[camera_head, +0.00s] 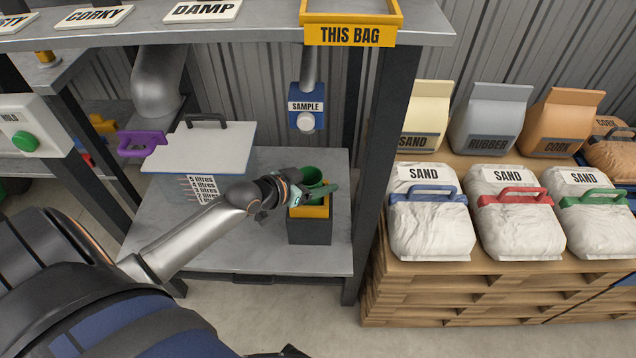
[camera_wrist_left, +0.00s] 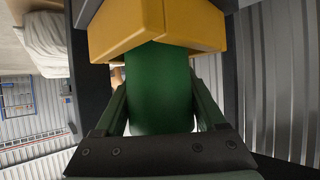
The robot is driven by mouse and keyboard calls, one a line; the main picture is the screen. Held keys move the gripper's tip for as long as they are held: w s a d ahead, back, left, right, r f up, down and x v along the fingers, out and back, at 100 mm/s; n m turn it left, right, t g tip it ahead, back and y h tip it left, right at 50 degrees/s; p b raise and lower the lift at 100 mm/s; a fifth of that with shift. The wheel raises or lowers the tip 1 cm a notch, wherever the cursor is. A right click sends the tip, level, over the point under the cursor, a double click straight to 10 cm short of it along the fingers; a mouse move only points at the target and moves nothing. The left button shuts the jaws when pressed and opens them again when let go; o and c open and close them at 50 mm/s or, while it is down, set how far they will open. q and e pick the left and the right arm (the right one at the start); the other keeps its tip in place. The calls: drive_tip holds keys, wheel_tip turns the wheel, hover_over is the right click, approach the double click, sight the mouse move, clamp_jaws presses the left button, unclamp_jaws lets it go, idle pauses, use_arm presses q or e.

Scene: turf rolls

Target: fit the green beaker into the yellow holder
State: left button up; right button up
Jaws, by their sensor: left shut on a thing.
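The green beaker (camera_head: 311,175) is upright over the yellow holder (camera_head: 312,211), which sits on a dark block on the low grey shelf. My left gripper (camera_head: 318,190) comes in from the left, with its fingers shut around the beaker. In the left wrist view the beaker (camera_wrist_left: 160,92) is between the two fingers. The yellow holder (camera_wrist_left: 160,25) is at the top of that view, and its edge covers the beaker's far end. I cannot tell how deep the beaker sits in the holder. My right gripper is not in view.
A blue SAMPLE valve (camera_head: 307,105) hangs above the beaker. A dark shelf post (camera_head: 375,180) stands on the right. Sand bags (camera_head: 430,225) lie beyond it.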

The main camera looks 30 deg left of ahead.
use_arm(q)
drive_tip(key=shift+f, duration=0.15)
drive_tip(key=o, duration=1.4)
